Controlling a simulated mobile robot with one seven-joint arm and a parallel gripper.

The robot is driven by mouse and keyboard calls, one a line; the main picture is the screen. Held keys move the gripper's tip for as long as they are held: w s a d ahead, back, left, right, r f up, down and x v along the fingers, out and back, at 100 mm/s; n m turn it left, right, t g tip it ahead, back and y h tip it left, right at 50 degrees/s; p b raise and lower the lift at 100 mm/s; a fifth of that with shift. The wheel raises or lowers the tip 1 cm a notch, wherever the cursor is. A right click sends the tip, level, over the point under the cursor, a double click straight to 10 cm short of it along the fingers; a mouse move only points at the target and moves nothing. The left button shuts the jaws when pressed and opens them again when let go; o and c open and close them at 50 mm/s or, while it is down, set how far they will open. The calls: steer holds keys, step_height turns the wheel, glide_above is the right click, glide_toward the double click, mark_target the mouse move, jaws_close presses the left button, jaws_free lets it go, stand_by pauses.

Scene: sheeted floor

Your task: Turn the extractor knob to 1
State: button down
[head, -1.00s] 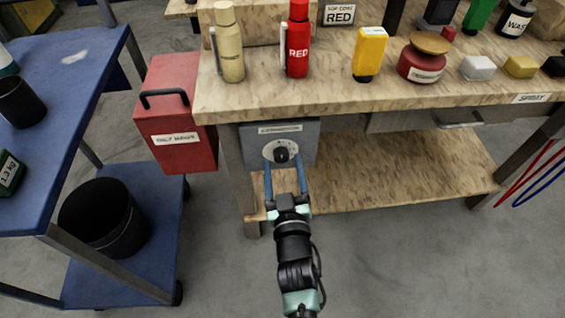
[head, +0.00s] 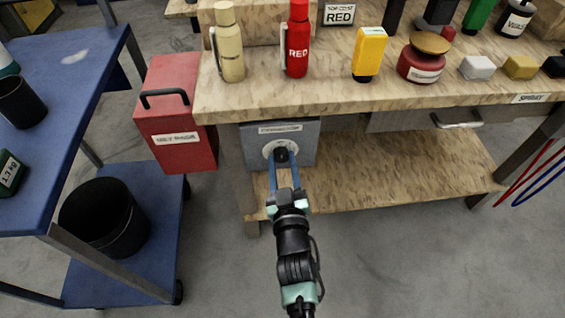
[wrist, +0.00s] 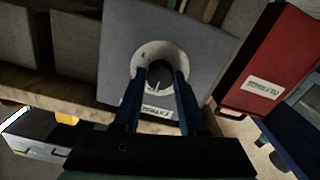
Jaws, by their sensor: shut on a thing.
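The extractor box (head: 309,137) is a grey panel mounted under the workbench top, with a label strip along its upper edge. On it is a pale round dial with a dark knob (head: 281,154). The knob also shows in the wrist view (wrist: 159,75), tilted in the picture. My gripper (head: 283,164) reaches the dial from the front. Its two blue fingers stand on either side of the knob and are shut on it. The fingers hide part of the dial, and its markings are too small to read.
A red cabinet (head: 172,120) with a black handle stands left of the box. The workbench top (head: 300,97) overhangs it and carries bottles and small blocks. A wooden shelf (head: 400,170) lies below. A blue cart (head: 80,90) stands at the left.

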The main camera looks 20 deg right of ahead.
steer(key=shift+m, duration=0.3)
steer(key=m+p, duration=0.2)
steer(key=m, duration=0.1)
steer(key=shift+r, duration=0.1)
steer(key=shift+m+p, duration=0.45)
steer(key=shift+m, duration=1.65)
steer(key=shift+c, duration=2.3)
jaws_free()
steer(key=p+v, duration=0.2)
steer(key=v, duration=1.1)
steer(key=shift+w, duration=0.1)
